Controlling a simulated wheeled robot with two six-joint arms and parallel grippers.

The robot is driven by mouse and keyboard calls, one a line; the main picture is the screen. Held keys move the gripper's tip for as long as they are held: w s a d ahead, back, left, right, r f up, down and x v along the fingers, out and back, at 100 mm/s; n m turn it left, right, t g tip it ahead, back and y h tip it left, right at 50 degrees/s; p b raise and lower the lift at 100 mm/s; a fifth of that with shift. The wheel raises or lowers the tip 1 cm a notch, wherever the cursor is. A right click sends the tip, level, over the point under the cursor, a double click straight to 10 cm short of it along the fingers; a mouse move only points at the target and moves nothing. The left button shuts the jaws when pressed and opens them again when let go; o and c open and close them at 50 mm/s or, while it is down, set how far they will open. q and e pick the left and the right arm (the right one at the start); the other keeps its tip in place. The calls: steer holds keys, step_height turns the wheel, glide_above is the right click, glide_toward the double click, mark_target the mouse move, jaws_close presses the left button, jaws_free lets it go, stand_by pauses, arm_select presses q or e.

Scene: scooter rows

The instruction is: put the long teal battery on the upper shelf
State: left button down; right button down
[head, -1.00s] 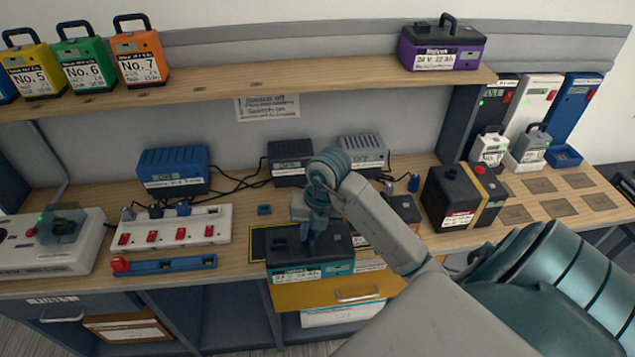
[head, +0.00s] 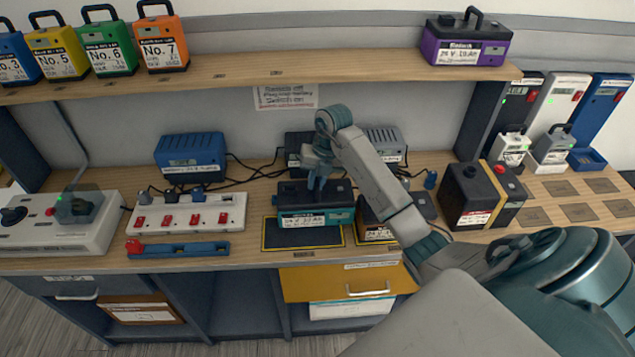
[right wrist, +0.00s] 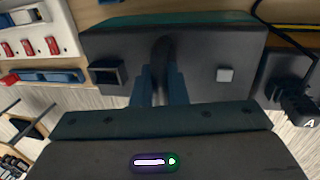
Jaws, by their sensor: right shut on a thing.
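The long teal battery (head: 316,218) has a black top and a white label, and shows at the middle of the bench in the head view. My right gripper (head: 318,183) is shut on its handle from above. In the right wrist view the black top of the battery (right wrist: 205,70) lies under the fingers (right wrist: 160,88), which close around the dark handle. The battery appears held just above the yellow-edged dark mat (head: 355,236). The upper shelf (head: 300,72) runs above the bench, with its middle bare. My left gripper does not show.
On the shelf, numbered batteries (head: 110,45) stand at left and a purple battery (head: 465,42) at right. Another black battery (head: 385,222) stands close right of the held one.

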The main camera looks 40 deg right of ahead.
steer(key=shift+d+p+x, duration=0.2)
steer(key=shift+p+x, duration=0.55)
steer(key=shift+x, duration=0.45)
steer(key=shift+s+f, duration=0.1)
steer(key=shift+f, duration=0.15)
steer(key=c, duration=1.6)
jaws_free()
steer(key=shift+s+f, duration=0.1)
steer(key=shift+o, duration=0.8)
steer(key=shift+s+a, duration=0.1)
